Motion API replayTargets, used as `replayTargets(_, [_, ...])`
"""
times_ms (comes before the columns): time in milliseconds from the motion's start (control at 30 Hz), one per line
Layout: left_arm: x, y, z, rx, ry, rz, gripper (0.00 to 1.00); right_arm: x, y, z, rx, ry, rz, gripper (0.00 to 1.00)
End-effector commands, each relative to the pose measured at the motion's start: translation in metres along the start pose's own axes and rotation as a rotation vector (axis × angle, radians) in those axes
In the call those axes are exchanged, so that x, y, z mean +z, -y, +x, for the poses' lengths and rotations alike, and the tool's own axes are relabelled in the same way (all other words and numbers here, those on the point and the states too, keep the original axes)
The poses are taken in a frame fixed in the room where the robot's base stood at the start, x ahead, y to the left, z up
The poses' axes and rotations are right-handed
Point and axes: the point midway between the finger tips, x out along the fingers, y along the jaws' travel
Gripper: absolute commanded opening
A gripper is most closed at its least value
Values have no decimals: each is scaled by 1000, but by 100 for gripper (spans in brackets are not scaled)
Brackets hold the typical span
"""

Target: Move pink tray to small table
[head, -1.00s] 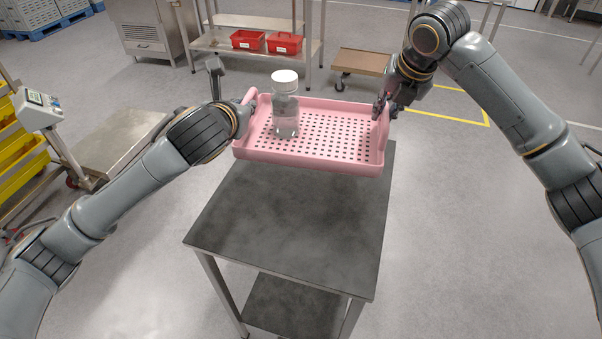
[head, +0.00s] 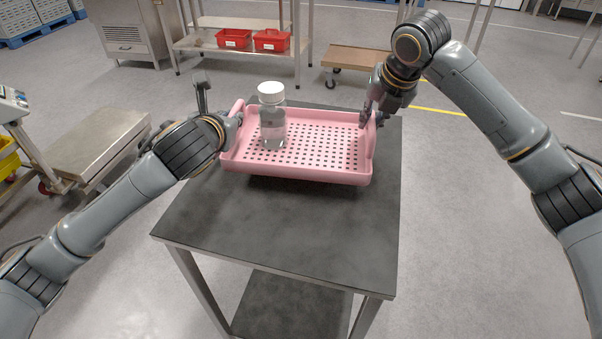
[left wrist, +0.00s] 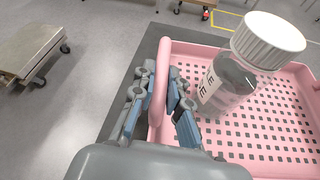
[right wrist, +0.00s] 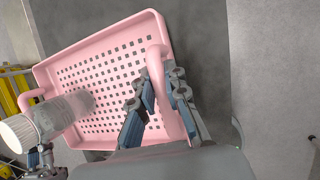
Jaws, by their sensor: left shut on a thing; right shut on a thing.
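The pink tray (head: 320,150) has a perforated floor and a raised handle at each end. It is over the rear part of the small dark-topped table (head: 260,225); I cannot tell for sure whether it touches the top. A clear bottle with a white lid (head: 272,118) stands upright in the tray's left part. My left gripper (left wrist: 160,108) is shut on the left handle (left wrist: 162,80). My right gripper (right wrist: 162,98) is shut on the right handle (right wrist: 156,65). In the head view both grippers are at the tray's ends.
A low platform cart (head: 90,145) stands on the floor at left. Behind are a steel shelf table (head: 210,45) with two red bins (head: 271,40) and a brown-topped dolly (head: 357,57). The table's front half is bare.

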Motion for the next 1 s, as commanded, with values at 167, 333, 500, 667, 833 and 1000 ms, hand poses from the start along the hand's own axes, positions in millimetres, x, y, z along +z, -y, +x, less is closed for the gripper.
replayTargets(167, [2, -1, 0, 3, 4, -1, 0, 1, 0, -1, 0, 2, 1, 0])
replayTargets(333, [2, -1, 0, 3, 3, -1, 0, 1, 0, -1, 0, 2, 1, 0])
replayTargets(500, [-1, -1, 1, 3, 3, -1, 0, 0, 1, 2, 0, 2, 1, 0])
replayTargets(667, [-7, 1, 3, 3, 3, -1, 0, -3, 2, 8, -1, 2, 1, 0])
replayTargets(833, [-16, 3, 7, 3, 3, -1, 0, -7, 4, 17, -1, 2, 1, 0])
replayTargets(1000, [-26, 5, 11, 3, 3, -1, 0, -11, 6, 27, 0, 2, 1, 0])
